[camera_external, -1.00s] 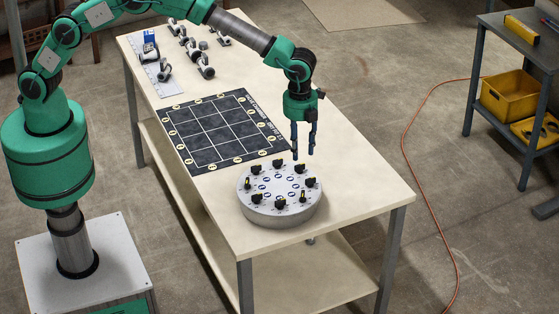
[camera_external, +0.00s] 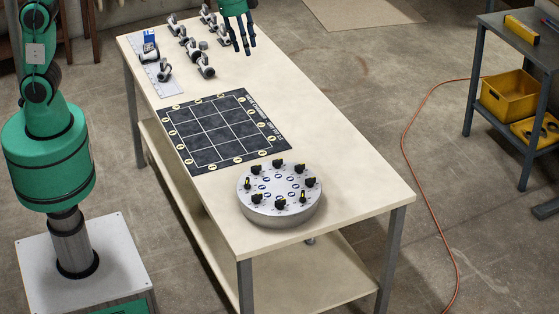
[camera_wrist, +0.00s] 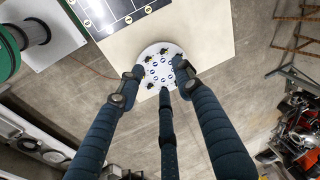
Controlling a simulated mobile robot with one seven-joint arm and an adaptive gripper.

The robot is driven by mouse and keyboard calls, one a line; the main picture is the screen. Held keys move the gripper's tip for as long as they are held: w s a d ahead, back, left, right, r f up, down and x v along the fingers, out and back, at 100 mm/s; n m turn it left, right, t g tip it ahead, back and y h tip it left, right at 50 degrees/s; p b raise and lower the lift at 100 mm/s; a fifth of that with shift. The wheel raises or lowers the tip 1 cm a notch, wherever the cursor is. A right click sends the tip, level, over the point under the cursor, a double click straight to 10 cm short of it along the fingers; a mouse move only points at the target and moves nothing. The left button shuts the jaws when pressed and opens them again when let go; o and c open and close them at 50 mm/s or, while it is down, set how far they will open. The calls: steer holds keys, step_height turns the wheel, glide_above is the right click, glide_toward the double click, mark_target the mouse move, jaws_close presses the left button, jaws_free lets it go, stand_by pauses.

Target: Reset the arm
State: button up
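My gripper (camera_external: 243,44) hangs at the top of the external view, over the back part of the table, with its blue fingers pointing down. The fingers are apart and nothing is between them. In the wrist view the fingers (camera_wrist: 160,84) spread apart, with the round dial base (camera_wrist: 158,60) seen beyond them. In the external view that grey round base (camera_external: 279,210) stands at the table's front, with several black knobs and a few yellow marks around its top. The upper part of my arm is cut off by the picture's top edge.
A black grid mat (camera_external: 222,130) lies mid-table (camera_external: 345,195). Several pipe fittings (camera_external: 206,66) and a white strip (camera_external: 168,88) with a blue item lie at the back. A yellow bin (camera_external: 511,98) sits on a side bench. The table's right side is clear.

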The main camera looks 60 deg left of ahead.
steer(key=s+a+r+n+t+b, duration=0.1)
steer(key=s+a+r+n, duration=0.2)
steer(key=s+a, duration=0.55)
steer(key=s+a+r+n+t, duration=0.1)
steer(key=s+a+r+n, duration=0.3)
steer(key=s+a, duration=0.45)
steer(key=s+a+f+n, duration=0.3)
steer(key=s+a, duration=0.2)
steer(key=s, duration=0.4)
steer(key=s+a+f+n+t+b, duration=0.1)
steer(key=s+a+f+n, duration=0.2)
steer(key=s+a, duration=0.3)
steer(key=s+n, duration=0.1)
steer(key=s, duration=0.2)
steer(key=shift+t+y, duration=0.3)
steer(key=shift+y, duration=0.1)
